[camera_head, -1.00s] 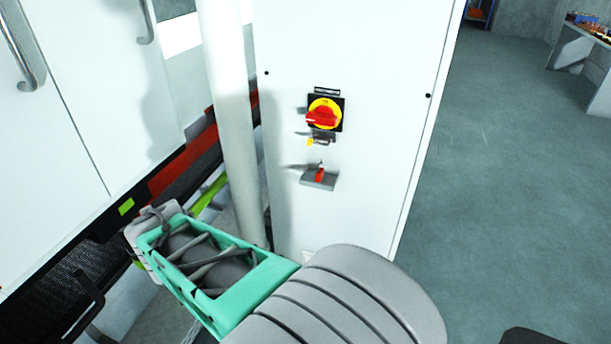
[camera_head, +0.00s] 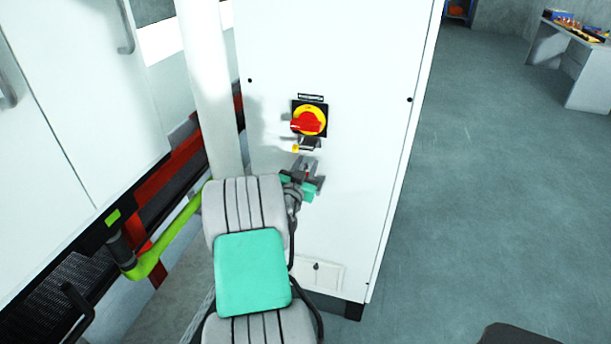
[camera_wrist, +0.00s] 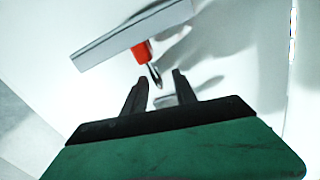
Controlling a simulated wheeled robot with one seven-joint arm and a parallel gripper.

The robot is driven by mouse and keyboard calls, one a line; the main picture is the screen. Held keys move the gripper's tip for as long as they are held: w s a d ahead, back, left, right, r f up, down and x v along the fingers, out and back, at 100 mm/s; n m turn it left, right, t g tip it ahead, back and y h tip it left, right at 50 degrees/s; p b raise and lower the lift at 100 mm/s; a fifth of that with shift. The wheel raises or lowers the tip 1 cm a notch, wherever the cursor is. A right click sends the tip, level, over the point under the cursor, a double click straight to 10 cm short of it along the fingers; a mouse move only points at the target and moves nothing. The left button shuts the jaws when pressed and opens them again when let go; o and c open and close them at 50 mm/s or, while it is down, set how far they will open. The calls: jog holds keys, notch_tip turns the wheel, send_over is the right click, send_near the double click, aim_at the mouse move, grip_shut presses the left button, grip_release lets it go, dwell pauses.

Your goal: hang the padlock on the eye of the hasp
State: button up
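The padlock (camera_wrist: 141,51) has a red body and a metal shackle (camera_wrist: 154,75). In the wrist view it is at a grey ledge (camera_wrist: 115,42), its shackle pointing toward my gripper (camera_wrist: 158,83). My gripper's two dark fingers are apart, with the shackle tip near the gap between them; I see no grip on it. In the head view my gripper (camera_head: 306,169) is at the ledge on the white cabinet, and largely hides the padlock. The hasp (camera_head: 310,143) is a small dark piece just above, under the red and yellow rotary switch (camera_head: 308,120). Its eye is too small to make out.
The white cabinet (camera_head: 345,80) stands upright ahead. A pale post (camera_head: 208,90) is close on its left, with a bright green bent tube (camera_head: 165,258) lower down. The floor (camera_head: 490,190) to the right is open, with a workbench (camera_head: 570,60) far back.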

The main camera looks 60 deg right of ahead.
jog(key=shift+d, duration=0.15)
grip_shut()
dwell(1.4)
